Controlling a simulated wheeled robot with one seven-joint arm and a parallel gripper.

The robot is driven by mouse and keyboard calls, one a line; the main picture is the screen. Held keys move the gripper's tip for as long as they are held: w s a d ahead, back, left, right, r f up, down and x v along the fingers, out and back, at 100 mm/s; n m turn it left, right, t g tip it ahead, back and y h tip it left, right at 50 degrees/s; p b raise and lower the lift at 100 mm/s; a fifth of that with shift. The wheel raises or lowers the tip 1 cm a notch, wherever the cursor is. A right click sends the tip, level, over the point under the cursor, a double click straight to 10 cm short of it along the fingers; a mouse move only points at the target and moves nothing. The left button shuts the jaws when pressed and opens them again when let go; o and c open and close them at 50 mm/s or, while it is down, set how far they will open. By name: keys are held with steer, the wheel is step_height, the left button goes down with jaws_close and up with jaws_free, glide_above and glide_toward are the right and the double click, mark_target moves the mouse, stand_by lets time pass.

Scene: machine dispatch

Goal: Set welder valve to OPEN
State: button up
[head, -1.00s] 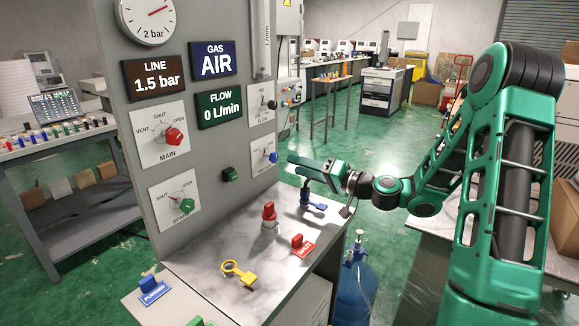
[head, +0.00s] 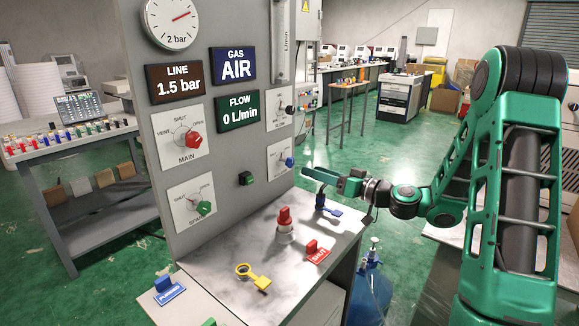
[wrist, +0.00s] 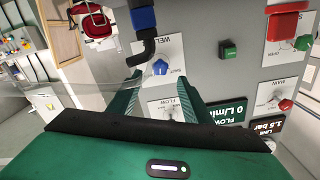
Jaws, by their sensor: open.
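The welder valve is a blue knob (wrist: 160,67) on a white plate whose label reads partly "WEL" in the wrist view. In the head view the blue knob (head: 290,162) sits low on the grey panel's right side. My gripper (head: 306,172) is just right of it, its fingers pointing at the panel. In the wrist view my gripper (wrist: 163,80) is open and empty, with the knob beyond and between its green fingers, apparently not touching. I cannot tell the knob's exact setting.
A blue fitting with a tag (head: 321,199) stands on the bench below my gripper. A red-topped fitting (head: 284,217), a red tag (head: 316,252) and a yellow tag (head: 256,279) are on the bench. A black flow knob (head: 289,109) is above the welder knob.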

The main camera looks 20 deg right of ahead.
mark_target(292, 164)
steer(key=x, duration=1)
steer(key=shift+w+a, duration=0.15)
steer(key=shift+w, duration=0.1)
steer(key=c, duration=1.1)
